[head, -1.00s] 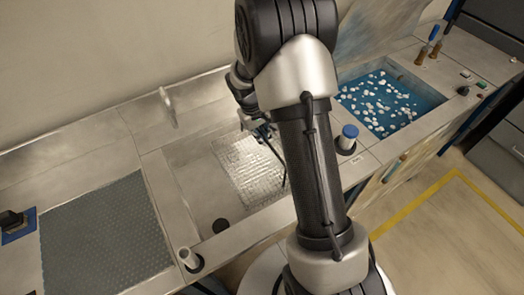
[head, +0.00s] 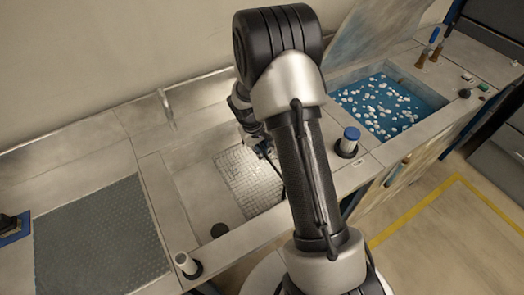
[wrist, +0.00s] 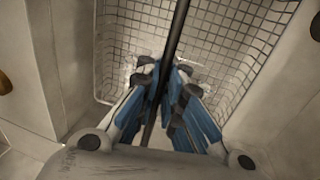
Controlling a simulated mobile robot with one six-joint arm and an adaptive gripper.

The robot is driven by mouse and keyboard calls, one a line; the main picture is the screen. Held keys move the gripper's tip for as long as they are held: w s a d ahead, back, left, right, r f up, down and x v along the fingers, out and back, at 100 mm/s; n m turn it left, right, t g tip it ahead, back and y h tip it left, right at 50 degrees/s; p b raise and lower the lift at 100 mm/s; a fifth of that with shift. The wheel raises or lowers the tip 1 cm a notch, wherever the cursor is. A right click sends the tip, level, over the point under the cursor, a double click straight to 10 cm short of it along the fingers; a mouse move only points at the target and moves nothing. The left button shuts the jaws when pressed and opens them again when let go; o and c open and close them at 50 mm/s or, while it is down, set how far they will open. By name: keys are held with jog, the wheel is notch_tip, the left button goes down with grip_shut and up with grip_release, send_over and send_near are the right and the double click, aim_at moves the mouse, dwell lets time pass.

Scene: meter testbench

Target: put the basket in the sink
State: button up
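The basket (head: 240,178) is a pale wire-mesh basket with a thin black handle. In the head view it lies within the outline of the sink (head: 196,203), a recessed metal basin with a dark round drain. I cannot tell whether the basket touches the sink floor. My gripper (head: 262,150) is at the basket's upper right, partly hidden by my arm. In the wrist view the blue-padded fingers of my gripper (wrist: 165,72) are closed around the black handle, with the basket mesh (wrist: 228,45) beyond them.
A blue bath with white floating pieces (head: 385,103) lies right of the sink. A blue-capped bottle (head: 349,142) stands between them. A white tube (head: 186,263) stands at the sink's front left. A grey textured mat (head: 95,235) lies to the left, and a tap (head: 166,108) rises behind.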

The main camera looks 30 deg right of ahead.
jog(key=o, duration=0.5)
jog(key=s+p+v, duration=0.2)
jog(key=p+v, duration=0.2)
jog(key=v, duration=1.6)
jog(key=s+a+r+t, duration=0.2)
jog(key=s+a+r, duration=0.2)
jog(key=s+r, duration=0.5)
jog(key=s+a+r+t, duration=0.1)
jog(key=s+a, duration=0.1)
jog(key=s, duration=0.3)
jog(key=s+a+r+y, duration=0.1)
jog(key=s+a+r, duration=0.1)
jog(key=s, duration=0.3)
jog(key=s+a+r+t+y, duration=0.1)
jog(key=s+a, duration=0.1)
jog(key=s, duration=0.2)
jog(key=shift+s+r+t, duration=0.2)
jog(key=shift+s+t, duration=0.1)
jog(key=shift+s, duration=0.1)
